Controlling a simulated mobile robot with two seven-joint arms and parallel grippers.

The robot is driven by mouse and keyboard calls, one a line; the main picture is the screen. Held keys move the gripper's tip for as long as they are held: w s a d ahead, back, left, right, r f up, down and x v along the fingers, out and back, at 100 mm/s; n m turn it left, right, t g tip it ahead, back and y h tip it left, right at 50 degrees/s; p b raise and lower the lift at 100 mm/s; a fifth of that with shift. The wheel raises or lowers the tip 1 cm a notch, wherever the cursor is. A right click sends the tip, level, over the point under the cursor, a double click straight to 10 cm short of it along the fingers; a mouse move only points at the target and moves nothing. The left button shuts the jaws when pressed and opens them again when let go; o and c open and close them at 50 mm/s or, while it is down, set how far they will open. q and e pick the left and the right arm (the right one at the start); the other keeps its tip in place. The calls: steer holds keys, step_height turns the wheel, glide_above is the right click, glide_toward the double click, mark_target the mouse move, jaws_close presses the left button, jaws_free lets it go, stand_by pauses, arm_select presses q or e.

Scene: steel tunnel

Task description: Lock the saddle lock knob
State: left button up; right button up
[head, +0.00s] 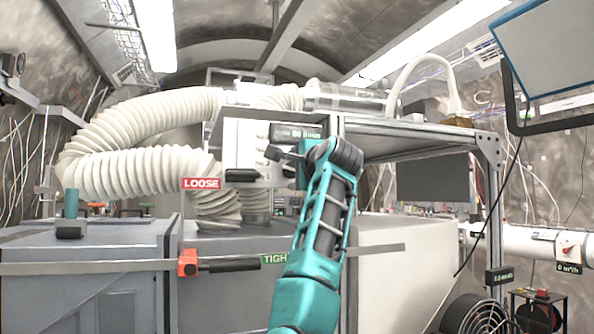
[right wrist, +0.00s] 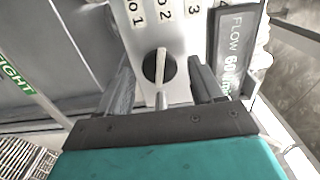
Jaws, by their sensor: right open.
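A red-orange hub with a black handle (head: 188,263) sits on a pale horizontal rail in the head view. Its handle points right, toward a green TIGHT label (head: 274,259). A red LOOSE label (head: 202,184) is above it. I take this to be the saddle lock knob. My right gripper (head: 278,162) is above and right of it, apart from it, at a white panel. The right wrist view shows this gripper (right wrist: 162,82) open, its fingers either side of a round black knob (right wrist: 154,66) with a pale pointer; contact cannot be told. My left gripper is not in view.
The white panel (right wrist: 178,45) carries numbers, beside a dark FLOW display (right wrist: 235,45). Grey cabinets (head: 80,290) fill the lower left. A ribbed white hose (head: 130,172) runs behind. A steel frame (head: 420,130) stands right of my arm, and a fan (head: 475,315) lower right.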

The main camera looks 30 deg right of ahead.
steer(key=b+v, duration=0.3)
steer(key=v, duration=1)
steer(key=shift+w, duration=0.1)
